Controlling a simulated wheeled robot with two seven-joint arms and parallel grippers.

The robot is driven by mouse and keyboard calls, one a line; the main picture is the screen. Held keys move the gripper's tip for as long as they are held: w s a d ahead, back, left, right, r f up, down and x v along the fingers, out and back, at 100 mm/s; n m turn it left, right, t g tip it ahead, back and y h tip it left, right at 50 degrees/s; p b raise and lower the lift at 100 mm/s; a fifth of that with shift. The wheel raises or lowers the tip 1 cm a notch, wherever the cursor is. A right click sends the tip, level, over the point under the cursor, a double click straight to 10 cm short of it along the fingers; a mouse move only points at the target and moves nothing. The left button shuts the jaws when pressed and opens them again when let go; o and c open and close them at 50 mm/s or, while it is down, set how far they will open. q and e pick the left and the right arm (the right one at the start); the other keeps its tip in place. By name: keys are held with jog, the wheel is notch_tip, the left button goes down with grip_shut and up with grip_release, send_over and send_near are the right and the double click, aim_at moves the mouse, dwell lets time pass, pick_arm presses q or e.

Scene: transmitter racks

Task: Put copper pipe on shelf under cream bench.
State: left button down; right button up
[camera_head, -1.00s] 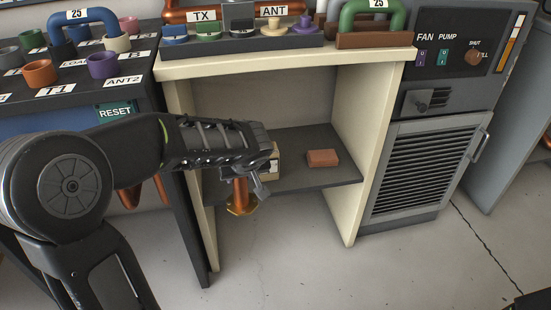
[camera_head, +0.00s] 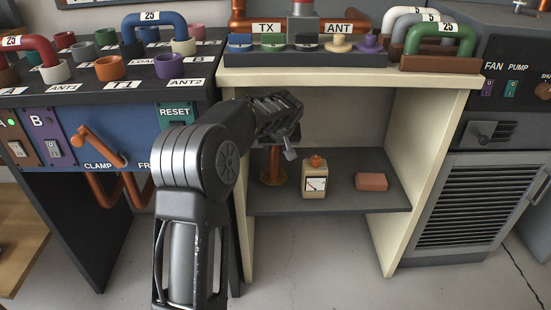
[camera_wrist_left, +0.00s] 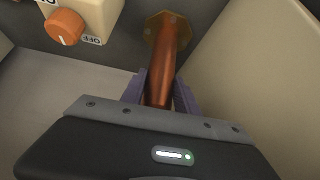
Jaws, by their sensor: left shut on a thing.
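The copper pipe (camera_head: 274,163) is upright, with a brass-coloured flange at its lower end. It is under the cream bench (camera_head: 237,190), at the left of the dark grey shelf (camera_head: 340,200). The flange is over the shelf and looks on or very near its surface. My left gripper (camera_head: 286,148) is shut on the pipe's upper part and hides its top. In the left wrist view, the purple fingers are on both sides of the pipe (camera_wrist_left: 164,70), and the flange is against the dark shelf. My right gripper is not in view.
A cream meter box (camera_head: 315,182) with an orange knob stands just right of the pipe. A reddish-brown block (camera_head: 371,181) lies further right on the shelf. The bench's left side panel is close to the pipe. The shelf's front middle is clear.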

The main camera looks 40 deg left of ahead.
aim_at(276, 154)
pick_arm(q)
jog(key=shift+w+r, duration=0.1)
jog(key=shift+f+b, duration=1.15)
jog(key=shift+f, duration=0.7)
jog(key=c, duration=0.9)
grip_release()
jog(key=shift+r, duration=0.1)
jog(key=p+v, duration=0.3)
jog(key=v, duration=0.9)
jog(key=shift+p, duration=0.35)
